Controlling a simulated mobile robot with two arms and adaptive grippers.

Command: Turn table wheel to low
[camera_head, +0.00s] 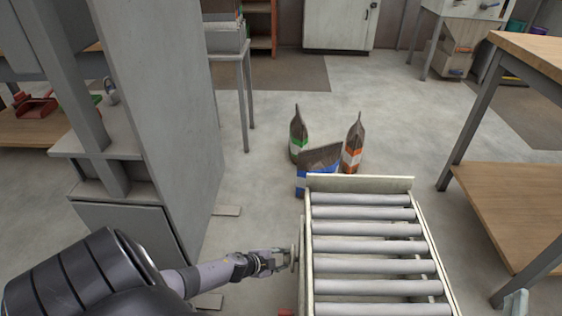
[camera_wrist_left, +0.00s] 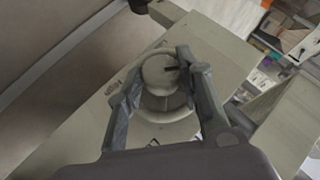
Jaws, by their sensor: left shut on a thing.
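The roller table (camera_head: 362,240) stands at the bottom centre right of the head view, with grey rollers in a pale frame. Its wheel (camera_head: 293,257) sits on the left side of the frame and is seen nearly edge-on. My left gripper (camera_head: 284,259) reaches it from the left. In the left wrist view the wheel is a round pale knob (camera_wrist_left: 165,88) with a dark mark near its top, and the two fingers of my left gripper (camera_wrist_left: 160,92) are shut around it. Small markings on the panel beside it are too small to read.
Bags with green (camera_head: 298,135), orange (camera_head: 354,145) and blue (camera_head: 316,168) bands stand on the floor behind the roller table. A wooden workbench (camera_head: 530,205) is at the right. Open floor lies between.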

